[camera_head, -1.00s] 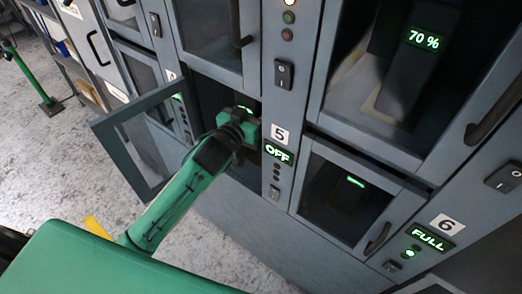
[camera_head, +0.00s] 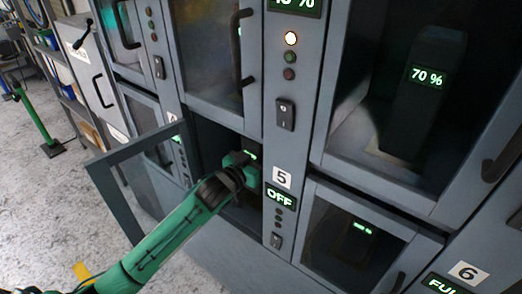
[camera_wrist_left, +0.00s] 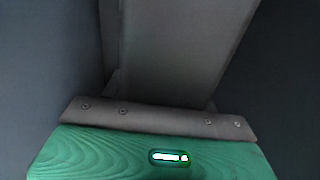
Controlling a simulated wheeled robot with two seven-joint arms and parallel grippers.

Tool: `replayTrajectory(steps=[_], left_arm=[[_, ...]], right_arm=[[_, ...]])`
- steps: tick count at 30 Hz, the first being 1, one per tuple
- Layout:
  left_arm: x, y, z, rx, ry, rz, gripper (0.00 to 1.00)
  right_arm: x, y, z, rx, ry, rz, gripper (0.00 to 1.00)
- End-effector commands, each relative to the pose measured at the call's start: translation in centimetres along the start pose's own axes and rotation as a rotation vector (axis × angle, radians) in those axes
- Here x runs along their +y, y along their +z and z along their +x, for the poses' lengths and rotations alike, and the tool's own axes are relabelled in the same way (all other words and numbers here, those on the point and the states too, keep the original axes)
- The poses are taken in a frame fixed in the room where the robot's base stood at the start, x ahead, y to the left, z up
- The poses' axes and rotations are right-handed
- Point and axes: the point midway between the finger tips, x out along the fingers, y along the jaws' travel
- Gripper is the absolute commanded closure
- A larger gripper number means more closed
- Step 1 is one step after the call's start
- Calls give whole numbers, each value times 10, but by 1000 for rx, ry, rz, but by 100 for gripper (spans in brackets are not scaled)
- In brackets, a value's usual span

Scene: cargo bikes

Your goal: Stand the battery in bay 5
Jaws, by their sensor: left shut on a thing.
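Bay 5 (camera_head: 205,143) is the dark lower compartment with its glazed door (camera_head: 127,187) swung open to the left. Beside it are a "5" label and a lit "OFF" sign (camera_head: 280,197). My left gripper (camera_head: 237,172) reaches into the opening, shut on the battery (camera_head: 236,159), which is mostly hidden by gripper and arm. In the left wrist view, the battery (camera_wrist_left: 100,152) shows a green face with a small lit indicator, below a grey strip with screws. Whether its base touches the bay floor cannot be seen. My right gripper is not in view.
Right of bay 5 is closed bay 6 (camera_head: 350,232) with a lit indicator inside. Above are closed glazed bays, one showing "70 %" (camera_head: 428,76). A rocker switch (camera_head: 286,114) sits on the post.

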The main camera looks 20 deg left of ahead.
Motion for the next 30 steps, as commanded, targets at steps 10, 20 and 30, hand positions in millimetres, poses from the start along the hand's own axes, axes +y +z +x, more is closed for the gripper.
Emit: replayTrajectory(steps=[10,20,30], left_arm=[[0,22,0,9,1,0,100],[0,39,0,11,1,2,100],[0,46,0,1,0,1,21]], right_arm=[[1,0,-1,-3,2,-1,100],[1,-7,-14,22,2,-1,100],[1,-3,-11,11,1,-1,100]])
